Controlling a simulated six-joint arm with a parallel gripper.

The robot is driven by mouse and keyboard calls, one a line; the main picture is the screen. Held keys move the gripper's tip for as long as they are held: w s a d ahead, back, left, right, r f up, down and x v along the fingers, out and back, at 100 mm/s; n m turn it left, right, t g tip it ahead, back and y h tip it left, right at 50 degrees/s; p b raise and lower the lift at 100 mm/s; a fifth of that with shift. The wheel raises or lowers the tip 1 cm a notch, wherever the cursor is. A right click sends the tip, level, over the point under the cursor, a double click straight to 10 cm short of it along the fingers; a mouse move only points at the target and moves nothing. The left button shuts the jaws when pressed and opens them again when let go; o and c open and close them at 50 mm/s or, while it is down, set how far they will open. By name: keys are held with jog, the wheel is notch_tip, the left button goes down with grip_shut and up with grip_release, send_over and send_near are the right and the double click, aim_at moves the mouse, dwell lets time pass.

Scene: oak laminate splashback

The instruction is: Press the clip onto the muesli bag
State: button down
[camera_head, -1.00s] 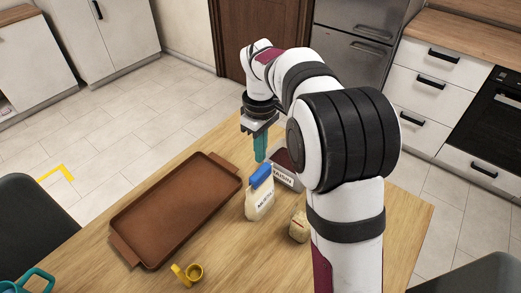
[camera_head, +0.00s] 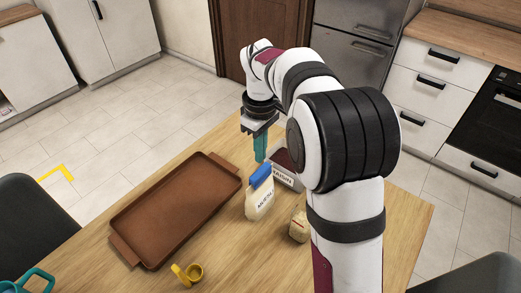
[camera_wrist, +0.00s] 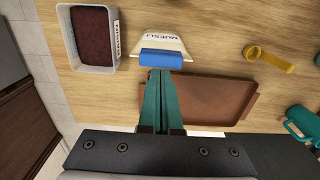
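The muesli bag (camera_head: 259,204) is a white, labelled bag standing upright on the table; its label side also shows in the wrist view (camera_wrist: 165,42). The blue clip (camera_head: 261,175) lies across the bag's top edge, and it shows in the wrist view (camera_wrist: 161,58) as a blue bar. How far the clip is seated I cannot tell. My gripper (camera_head: 260,158) points down with its teal fingers together and nothing visible between them. Its tips (camera_wrist: 160,73) are close to the clip; whether they touch it I cannot tell.
A box of raisins (camera_head: 287,180) stands right behind the bag. A brown tray (camera_head: 176,209) lies to the left. A yellow scoop (camera_head: 187,274), a teal mug (camera_head: 36,284) and a small beige package (camera_head: 299,227) are nearer. Bare tabletop lies between bag and scoop.

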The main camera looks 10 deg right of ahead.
aim_at(261, 170)
jog(key=shift+f, duration=0.15)
jog(key=shift+f, duration=1.85)
notch_tip(261, 170, up, 7)
dwell(0.5)
